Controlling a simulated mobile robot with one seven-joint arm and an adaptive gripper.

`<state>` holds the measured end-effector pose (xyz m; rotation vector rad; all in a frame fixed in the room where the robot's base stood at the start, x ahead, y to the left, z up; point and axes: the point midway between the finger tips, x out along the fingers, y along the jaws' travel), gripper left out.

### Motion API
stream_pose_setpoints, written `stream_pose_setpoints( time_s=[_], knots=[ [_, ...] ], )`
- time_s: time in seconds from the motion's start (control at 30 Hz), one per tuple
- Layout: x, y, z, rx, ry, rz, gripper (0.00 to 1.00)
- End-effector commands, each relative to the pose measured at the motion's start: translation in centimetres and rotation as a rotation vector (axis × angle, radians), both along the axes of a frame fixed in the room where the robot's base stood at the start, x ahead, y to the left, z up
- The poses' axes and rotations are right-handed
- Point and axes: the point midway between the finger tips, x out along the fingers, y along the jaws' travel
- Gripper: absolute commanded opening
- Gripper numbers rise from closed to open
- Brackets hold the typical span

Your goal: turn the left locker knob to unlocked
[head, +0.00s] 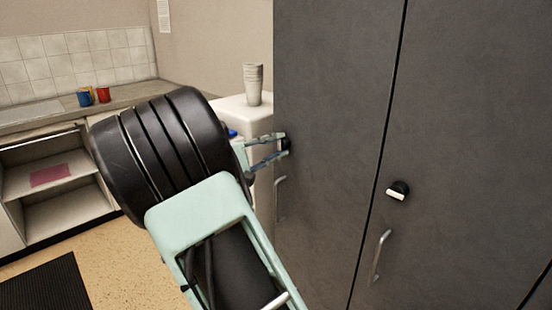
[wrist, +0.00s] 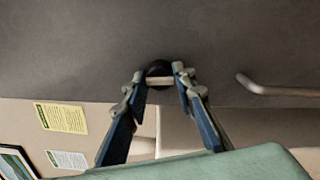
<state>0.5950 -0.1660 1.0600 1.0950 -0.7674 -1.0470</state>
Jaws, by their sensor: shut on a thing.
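The left locker knob (head: 286,145) is a small dark round knob on the left grey locker door (head: 325,120), near that door's left edge. In the wrist view the left knob (wrist: 160,70) has a pale bar that spans between my fingertips, roughly in line with the door's handle. My gripper (head: 281,146) is shut on this knob, one finger on each side. My fingertips also show in the wrist view (wrist: 161,80). They hide part of the knob in the head view.
The right door has its own knob (head: 397,191) with a white bar, and a handle (head: 380,257). The left door's handle (head: 280,198) is just below my gripper. Stacked cups (head: 253,84) stand on a white cabinet behind. Blue and red mugs (head: 103,94) are on the counter.

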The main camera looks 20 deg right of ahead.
Motion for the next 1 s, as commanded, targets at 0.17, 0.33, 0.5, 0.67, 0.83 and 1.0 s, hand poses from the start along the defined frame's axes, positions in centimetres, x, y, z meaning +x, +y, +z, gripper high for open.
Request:
stream_pose_setpoints(
  time_s=[0.17,0.33,0.5,0.67,0.83,1.0],
  knots=[
    [-0.04,0.0,-0.26,0.022,-0.059,0.0,0.0],
    [-0.04,0.01,-0.14,0.032,-0.085,-0.001,0.0],
    [-0.04,0.01,-0.04,0.034,-0.093,-0.001,0.0],
    [-0.03,0.0,-0.02,0.034,-0.093,-0.001,0.0],
    [-0.03,0.0,-0.03,0.034,-0.093,-0.001,0.31],
    [-0.02,0.0,-0.02,0.034,-0.092,0.0,0.42]
  ],
)
